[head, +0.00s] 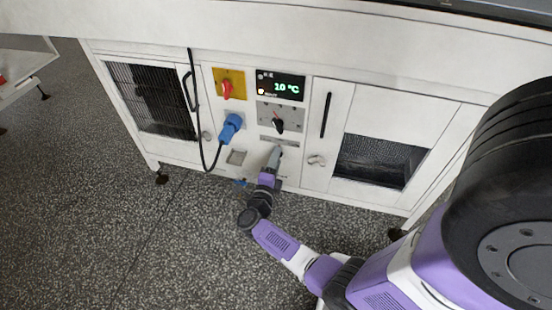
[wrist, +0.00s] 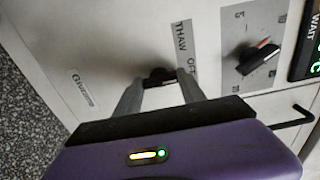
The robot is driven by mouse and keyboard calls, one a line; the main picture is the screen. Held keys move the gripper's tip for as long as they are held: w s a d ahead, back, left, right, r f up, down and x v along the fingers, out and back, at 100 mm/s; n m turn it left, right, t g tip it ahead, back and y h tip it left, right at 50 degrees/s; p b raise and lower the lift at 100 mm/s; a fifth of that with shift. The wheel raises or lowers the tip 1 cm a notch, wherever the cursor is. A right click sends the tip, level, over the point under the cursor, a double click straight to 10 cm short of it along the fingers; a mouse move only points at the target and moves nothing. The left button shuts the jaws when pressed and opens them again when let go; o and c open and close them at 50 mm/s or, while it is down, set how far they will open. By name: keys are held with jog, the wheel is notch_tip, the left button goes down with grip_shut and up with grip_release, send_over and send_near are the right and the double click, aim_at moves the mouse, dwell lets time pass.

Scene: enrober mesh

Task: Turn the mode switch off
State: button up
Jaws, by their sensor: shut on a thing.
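The mode switch, a small dark knob (wrist: 157,75), sits on the white panel beside a grey label strip reading THAW and OFF (wrist: 184,47) in the wrist view. My gripper (wrist: 160,84) has its two grey fingers on either side of the knob and is shut on it. The fingers and the gripper body hide part of the knob, so its exact pointing angle is hard to tell. In the head view my gripper (head: 278,151) reaches the panel just below the label strip, and the knob is hidden behind it.
A black dial knob with a red mark (wrist: 258,59) is on a grey plate near the mode switch. In the head view, a display reading 10 °C (head: 281,86), a red switch on yellow (head: 228,88) and a blue plug with black cable (head: 230,127) are close by.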

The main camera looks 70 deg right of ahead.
dwell(0.4)
jog(key=o, duration=1.4)
jog(key=shift+c, duration=0.2)
jog(key=a+p, duration=0.1)
jog(key=a, duration=0.7)
jog(key=shift+s+p, duration=0.3)
jog(key=shift+p, duration=0.05)
jog(key=shift+d, duration=0.1)
